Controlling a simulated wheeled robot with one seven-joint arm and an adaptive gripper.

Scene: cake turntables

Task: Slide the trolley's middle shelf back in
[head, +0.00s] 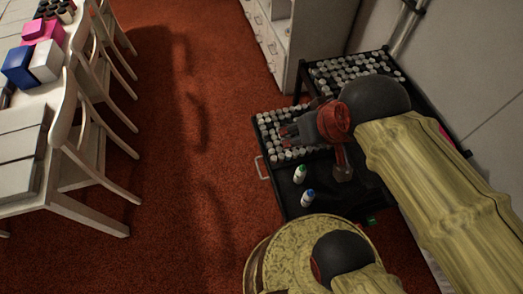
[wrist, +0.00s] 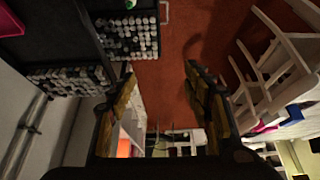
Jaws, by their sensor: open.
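The black trolley (head: 440,118) stands at the right in the head view, partly hidden by my arm. One shelf (head: 291,200) sticks out from it to the left, below the top level; I cannot tell for sure that it is the middle one. My gripper (head: 287,132) is above the pulled-out shelf, open and empty, apart from the handle.
A white table (head: 75,205) with chairs (head: 95,150) and coloured boxes stands at the left. A white cabinet (head: 297,40) stands behind the trolley, and a wall runs along the right. The red carpet (head: 185,150) between table and trolley is clear.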

